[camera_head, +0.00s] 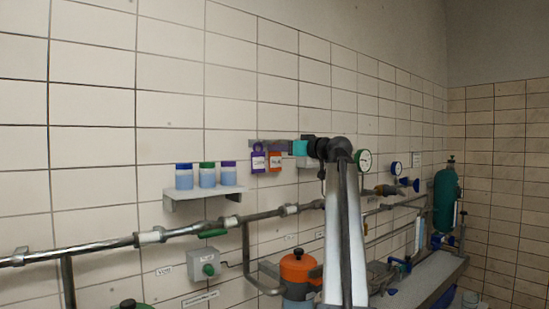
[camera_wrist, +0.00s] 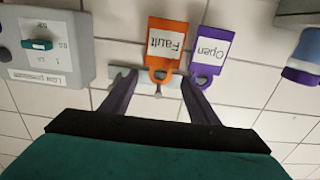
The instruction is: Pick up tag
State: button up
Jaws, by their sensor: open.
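An orange tag (camera_wrist: 167,38) labelled "Fault" and a purple tag (camera_wrist: 210,48) labelled "Open" hang side by side on a small wall rack (camera_wrist: 125,74). Their lettering is upside down in the wrist view. In the head view the purple tag (camera_head: 258,160) hangs left of the orange tag (camera_head: 275,161). My gripper (camera_wrist: 158,82) is open, its two dark fingers pointing at the rack. The orange tag's lower end lies between the fingertips in the picture; the purple tag is by the right fingertip. I cannot tell whether anything touches. The head view shows my gripper (camera_head: 299,147) right of the tags.
A grey box (camera_wrist: 45,48) labelled "Low pressure" with a green switch is beside the tags. A wall shelf (camera_head: 205,193) with lidded jars (camera_head: 207,175) stands on the tags' other side. Pipes (camera_head: 180,232) run along the wall below. Gauges (camera_head: 364,161) are to the right.

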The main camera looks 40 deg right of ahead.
jog(key=w, duration=0.2)
jog(key=shift+w+d, duration=0.1)
jog(key=shift+w, duration=0.25)
jog(key=c, duration=1.1)
